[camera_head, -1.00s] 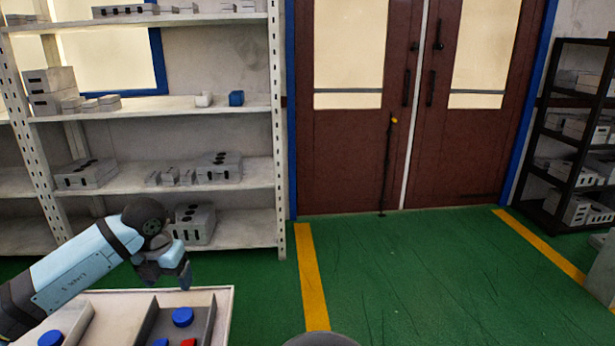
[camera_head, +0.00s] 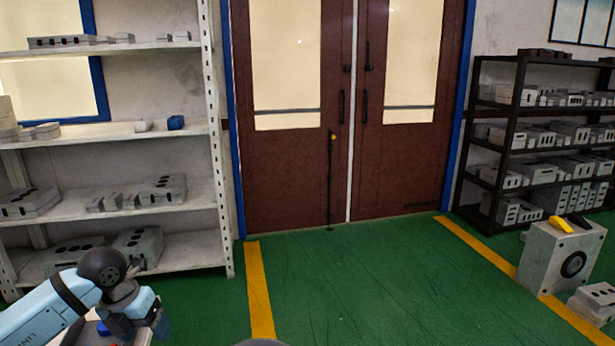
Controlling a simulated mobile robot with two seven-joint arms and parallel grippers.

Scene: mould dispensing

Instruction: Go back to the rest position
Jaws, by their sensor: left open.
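My left gripper (camera_head: 160,328) is at the lower left, at the end of my light-blue left arm. It points down over the edge of a pale tray (camera_head: 146,334), most of which is below the picture. It is open, and I see nothing held in it. A bit of a blue object (camera_head: 103,328) shows in the tray behind the gripper. My right gripper is not in view.
A white shelf rack (camera_head: 112,132) with grey mould blocks stands at the left. Brown double doors (camera_head: 292,170) are shut ahead. A black rack (camera_head: 500,180) and a grey box (camera_head: 562,258) stand at the right. The green floor (camera_head: 385,285) between yellow lines is clear.

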